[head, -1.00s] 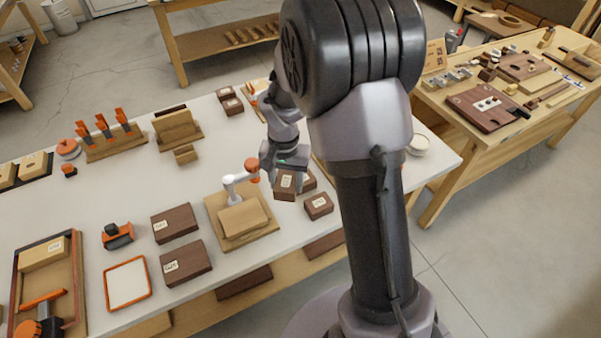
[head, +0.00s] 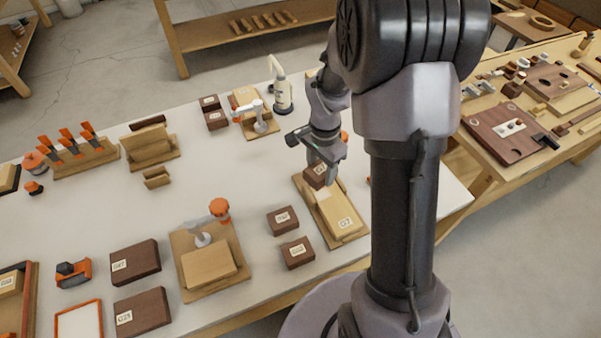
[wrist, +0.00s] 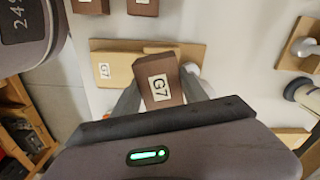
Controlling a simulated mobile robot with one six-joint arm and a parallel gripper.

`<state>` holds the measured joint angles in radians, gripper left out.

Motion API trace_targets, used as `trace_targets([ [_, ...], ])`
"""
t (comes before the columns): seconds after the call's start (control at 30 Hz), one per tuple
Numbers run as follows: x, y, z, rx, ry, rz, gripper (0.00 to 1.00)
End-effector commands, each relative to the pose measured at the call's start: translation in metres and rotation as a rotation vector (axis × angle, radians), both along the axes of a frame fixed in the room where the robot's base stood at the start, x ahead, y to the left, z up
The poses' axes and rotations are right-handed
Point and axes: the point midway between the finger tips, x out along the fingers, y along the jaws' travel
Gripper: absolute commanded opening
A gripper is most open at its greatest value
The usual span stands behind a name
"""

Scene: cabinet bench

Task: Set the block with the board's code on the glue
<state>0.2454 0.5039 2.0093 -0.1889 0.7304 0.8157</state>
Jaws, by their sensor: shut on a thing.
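My gripper (head: 322,172) is shut on a dark brown block (wrist: 162,82) with a white label reading G7 in the wrist view. The block also shows between the fingers in the head view (head: 314,177). It is held over the far part of a pale wooden board (head: 336,212) lying on a tan base (head: 315,216). The board's label reads G7 in the wrist view (wrist: 118,68). The block looks somewhat turned relative to the board. I cannot tell whether it touches the board. No glue patch is visible; the block and gripper cover part of the board.
Two dark labelled blocks (head: 282,220) (head: 297,253) lie left of the board. A clamp station (head: 210,262) stands further left, and another (head: 258,120) stands behind. A pale bottle (head: 283,95) stands behind the gripper. The white bench is clear in the middle.

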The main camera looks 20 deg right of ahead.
Motion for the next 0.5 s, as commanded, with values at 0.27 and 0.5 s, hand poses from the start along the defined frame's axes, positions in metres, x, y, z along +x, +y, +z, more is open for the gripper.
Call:
trace_targets([
  [0.27,-0.002,-0.024,-0.009,0.0,0.0,-0.291,0.08],
  [0.5,-0.002,-0.023,-0.032,0.0,0.001,-0.29,0.08],
])
